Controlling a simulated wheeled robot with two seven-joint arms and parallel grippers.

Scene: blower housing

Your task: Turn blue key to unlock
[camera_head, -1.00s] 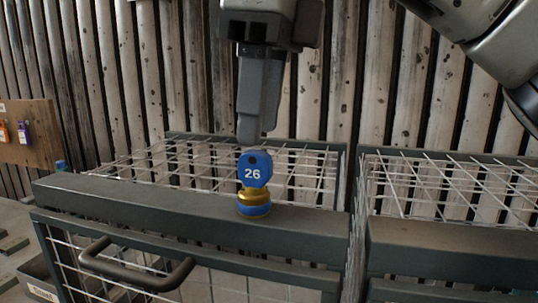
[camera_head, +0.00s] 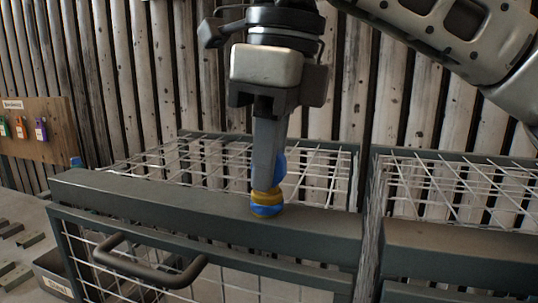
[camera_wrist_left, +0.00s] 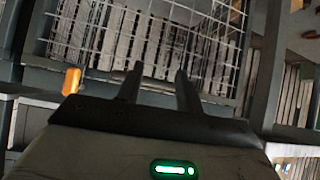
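The blue key (camera_head: 281,166) stands upright in a lock with a gold ring and blue base (camera_head: 267,204) on the top rail of a wire cage (camera_head: 200,207). My right gripper (camera_head: 266,184) points down at the key. Its near finger stands in front of the key and hides most of it, leaving a blue edge showing to the right. The far finger is hidden, so I cannot tell whether the gripper is closed on the key. My left gripper (camera_wrist_left: 158,70) has its two fingers apart with nothing between them; it is outside the head view.
A dark handle (camera_head: 150,268) is on the cage front. A second cage (camera_head: 455,240) stands at the right. A wooden board (camera_head: 38,130) with coloured tags is at the left. In the left wrist view, an orange object (camera_wrist_left: 71,80) is left of the fingers.

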